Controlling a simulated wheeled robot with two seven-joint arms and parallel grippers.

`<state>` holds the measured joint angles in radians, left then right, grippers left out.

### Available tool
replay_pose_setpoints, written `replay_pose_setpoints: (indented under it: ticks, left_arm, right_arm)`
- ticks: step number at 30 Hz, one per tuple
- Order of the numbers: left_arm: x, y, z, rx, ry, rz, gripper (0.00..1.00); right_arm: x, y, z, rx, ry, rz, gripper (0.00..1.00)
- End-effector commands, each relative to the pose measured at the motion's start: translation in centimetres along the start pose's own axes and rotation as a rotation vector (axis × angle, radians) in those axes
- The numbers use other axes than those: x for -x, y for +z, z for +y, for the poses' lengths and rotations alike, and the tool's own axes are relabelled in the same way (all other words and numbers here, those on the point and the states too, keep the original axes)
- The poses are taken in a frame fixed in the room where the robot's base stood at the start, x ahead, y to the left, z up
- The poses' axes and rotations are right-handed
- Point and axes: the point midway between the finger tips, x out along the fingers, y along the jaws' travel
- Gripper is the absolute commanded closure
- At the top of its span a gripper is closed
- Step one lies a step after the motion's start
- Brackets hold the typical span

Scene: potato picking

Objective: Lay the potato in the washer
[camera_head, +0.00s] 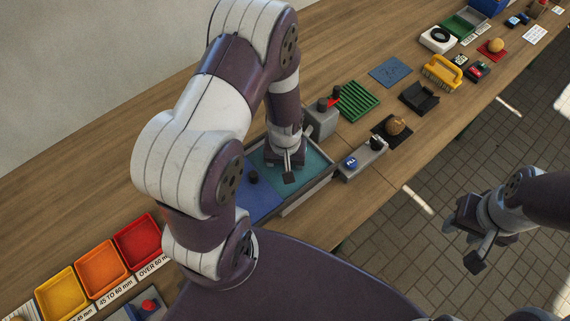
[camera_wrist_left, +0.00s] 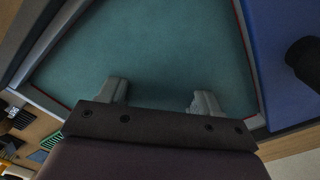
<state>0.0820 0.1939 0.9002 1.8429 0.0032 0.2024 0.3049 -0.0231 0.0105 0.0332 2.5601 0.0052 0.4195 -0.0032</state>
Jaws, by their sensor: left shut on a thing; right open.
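The washer (camera_head: 309,192) looks like a shallow grey tray with a teal inside; a blue panel with a black knob (camera_head: 252,177) covers its left part. My left gripper (camera_head: 289,177) points down over the teal part. In the left wrist view its fingers (camera_wrist_left: 158,97) stand apart above the teal surface (camera_wrist_left: 170,40); what they hold cannot be made out. My right gripper (camera_head: 466,244) is open and empty over the floor, off the table's front edge.
A grey box with a red lever (camera_head: 322,118) stands behind the washer, and a grey control box with a blue button (camera_head: 351,163) to its right. Yellow (camera_head: 62,293), orange (camera_head: 101,267) and red trays (camera_head: 138,240) sit at left. A yellow-handled brush (camera_head: 441,73) lies farther right.

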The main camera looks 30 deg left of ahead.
Motion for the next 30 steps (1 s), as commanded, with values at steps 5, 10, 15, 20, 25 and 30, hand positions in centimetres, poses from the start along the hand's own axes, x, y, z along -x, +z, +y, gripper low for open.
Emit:
replay_pose_setpoints:
  ticks: [5, 10, 15, 20, 25, 30]
  left_arm:
    - [-0.2, 0.0, 0.0, 0.0, 0.0, 0.0, 0.11]
    - [-0.2, 0.0, 0.0, 0.0, 0.0, -0.001, 0.11]
    - [-0.2, 0.1, 0.0, 0.0, -0.001, -0.002, 0.11]
    - [0.3, 0.1, -0.1, 0.0, -0.001, -0.003, 0.11]
    - [3.6, -0.1, 0.0, 0.0, 0.002, 0.006, 0.11]
    - [8.2, -0.1, 0.0, 0.0, 0.001, 0.005, 0.11]
  right_arm:
    - [-0.1, 0.0, 0.0, 0.0, 0.0, 0.0, 0.57]
    - [-0.1, 0.0, 0.0, 0.0, 0.0, 0.0, 0.57]
    - [-0.1, 0.0, 0.0, 0.0, 0.0, 0.0, 0.57]
    - [0.3, 0.0, 0.0, 0.0, 0.0, 0.0, 0.57]
    - [-0.1, 0.0, 0.0, 0.0, 0.0, 0.0, 0.57]
    - [-0.2, 0.0, 0.0, 0.0, 0.0, 0.0, 0.57]
